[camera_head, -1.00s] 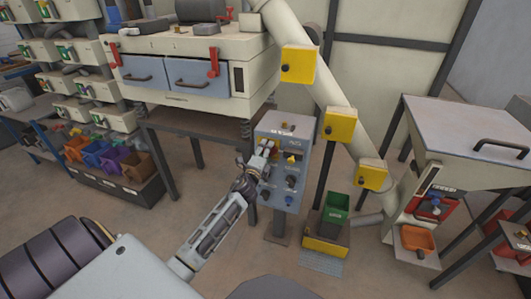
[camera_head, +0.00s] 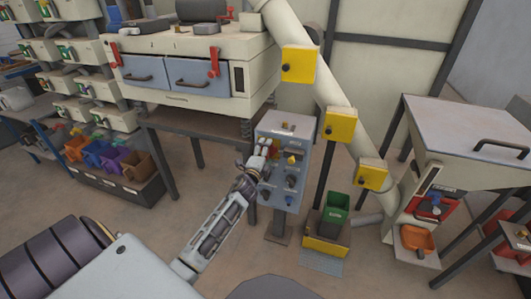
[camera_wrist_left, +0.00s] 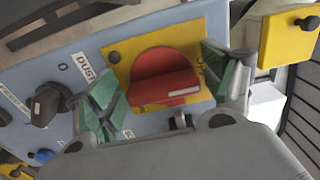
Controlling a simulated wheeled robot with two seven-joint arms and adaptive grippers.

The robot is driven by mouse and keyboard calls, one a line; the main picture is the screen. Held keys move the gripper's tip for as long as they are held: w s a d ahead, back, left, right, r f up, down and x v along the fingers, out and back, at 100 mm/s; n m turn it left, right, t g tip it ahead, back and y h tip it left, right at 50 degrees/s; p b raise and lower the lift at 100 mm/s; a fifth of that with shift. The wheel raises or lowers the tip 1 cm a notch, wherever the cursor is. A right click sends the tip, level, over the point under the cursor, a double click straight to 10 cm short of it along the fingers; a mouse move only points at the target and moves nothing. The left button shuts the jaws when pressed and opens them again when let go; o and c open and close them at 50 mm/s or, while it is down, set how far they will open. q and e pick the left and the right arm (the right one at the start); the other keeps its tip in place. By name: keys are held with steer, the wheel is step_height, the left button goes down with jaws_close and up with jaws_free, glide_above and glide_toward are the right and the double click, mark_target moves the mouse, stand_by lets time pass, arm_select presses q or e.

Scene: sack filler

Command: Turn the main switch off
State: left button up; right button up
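The main switch is a red rotary knob (camera_wrist_left: 160,72) on a yellow square plate (camera_wrist_left: 196,35). The plate sits on the blue-grey face of a control panel (camera_wrist_left: 25,78), which stands on a post in the head view (camera_head: 297,133). My left gripper (camera_head: 266,158) is at the upper left of the panel's face. In the left wrist view, its green-padded fingers (camera_wrist_left: 168,98) are apart, one on each side of the knob. I see a gap between knob and pads; contact is not visible. The gripper partly hides the switch in the head view. My right gripper is not in view.
Black knobs (camera_wrist_left: 46,105) and a blue button (camera_wrist_left: 42,156) sit near the switch on the panel. A yellow box with a black knob (camera_head: 337,124) stands to the panel's right. The sieve machine (camera_head: 190,98) stands behind.

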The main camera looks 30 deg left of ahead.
arm_select(q)
steer(key=v, duration=1.2)
stand_by(1.0)
steer(key=shift+c, duration=0.2)
stand_by(1.8)
